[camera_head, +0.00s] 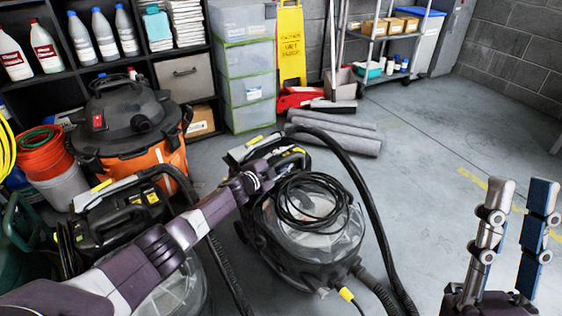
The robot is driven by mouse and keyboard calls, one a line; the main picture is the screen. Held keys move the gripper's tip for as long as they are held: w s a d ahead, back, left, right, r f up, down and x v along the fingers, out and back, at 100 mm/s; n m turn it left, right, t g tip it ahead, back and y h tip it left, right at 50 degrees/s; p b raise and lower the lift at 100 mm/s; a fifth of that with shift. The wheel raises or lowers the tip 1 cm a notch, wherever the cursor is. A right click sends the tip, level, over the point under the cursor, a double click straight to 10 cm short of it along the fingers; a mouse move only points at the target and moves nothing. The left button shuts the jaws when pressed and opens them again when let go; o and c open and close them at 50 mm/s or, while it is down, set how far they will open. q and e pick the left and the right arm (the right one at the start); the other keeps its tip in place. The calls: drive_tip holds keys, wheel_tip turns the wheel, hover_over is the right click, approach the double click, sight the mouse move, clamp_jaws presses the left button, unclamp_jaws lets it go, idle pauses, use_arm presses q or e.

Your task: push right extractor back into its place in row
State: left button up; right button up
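Two black extractors with yellow details and clear tanks stand on the floor. The right extractor (318,240) has a black cable coiled on its lid and a hose arching over its right side. It stands nearer the middle of the floor than the orange vacuum. The left extractor (112,226) is partly hidden behind my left arm. My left gripper (258,178) is at the upper left side of the right extractor. Its fingers are hard to make out, and I cannot tell if it touches. My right gripper (520,187) is raised at the lower right, fingers apart and empty, clear of the extractor.
An orange and black vacuum (155,160) stands behind the left extractor, beside stacked buckets (58,180). Grey rolls (340,136) lie behind the right extractor, near clear storage boxes (246,88) and a yellow wet-floor sign (291,45). The floor at right (430,150) is free.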

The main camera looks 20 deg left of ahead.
use_arm(q)
drive_tip(key=v, duration=1.2)
idle(0.5)
